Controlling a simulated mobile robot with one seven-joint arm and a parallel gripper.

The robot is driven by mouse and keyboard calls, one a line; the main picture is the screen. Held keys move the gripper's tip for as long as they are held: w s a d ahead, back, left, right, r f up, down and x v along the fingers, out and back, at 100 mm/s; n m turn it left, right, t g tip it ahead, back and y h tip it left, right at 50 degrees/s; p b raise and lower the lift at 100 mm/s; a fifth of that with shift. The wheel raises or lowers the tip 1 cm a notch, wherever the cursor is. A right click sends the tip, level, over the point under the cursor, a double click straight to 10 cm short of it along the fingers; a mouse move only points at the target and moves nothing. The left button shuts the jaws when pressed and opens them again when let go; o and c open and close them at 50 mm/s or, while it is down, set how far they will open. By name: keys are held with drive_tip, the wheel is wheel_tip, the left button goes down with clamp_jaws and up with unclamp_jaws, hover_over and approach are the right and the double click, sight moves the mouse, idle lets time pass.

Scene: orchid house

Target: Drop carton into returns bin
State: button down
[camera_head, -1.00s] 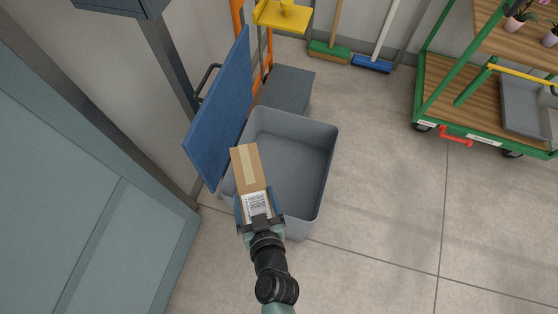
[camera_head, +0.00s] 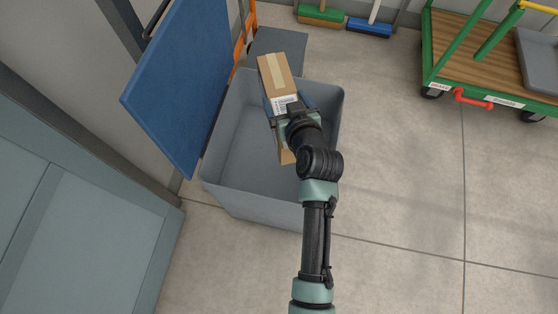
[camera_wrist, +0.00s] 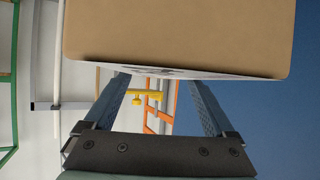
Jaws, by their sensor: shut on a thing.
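The brown cardboard carton (camera_head: 276,72) has a pale tape strip and a white printed label at its near end. My gripper (camera_head: 290,106) is shut on the carton's label end, and the carton reaches away from it over the bin's far side. The grey returns bin (camera_head: 250,204) is open, with its blue lid (camera_head: 180,85) tilted up at the left. A brown patch (camera_head: 287,157) shows beside my wrist over the bin; I cannot tell what it belongs to. In the wrist view the carton (camera_wrist: 180,35) fills the top, between my fingers (camera_wrist: 158,105).
A grey block (camera_head: 278,43) stands behind the bin. A green trolley (camera_head: 480,85) with a wooden deck stands at the right. A green broom (camera_head: 321,15) and a blue broom (camera_head: 369,26) are at the back wall. Floor right of the bin is clear.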

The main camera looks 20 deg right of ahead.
drive_tip(key=shift+w+d+f+b, duration=0.1)
drive_tip(key=shift+f+b, duration=2.6)
drive_tip(key=shift+f, duration=0.25)
unclamp_jaws()
drive_tip(key=shift+f, duration=0.1)
drive_tip(key=p+v, duration=0.3)
drive_tip(key=v, duration=1)
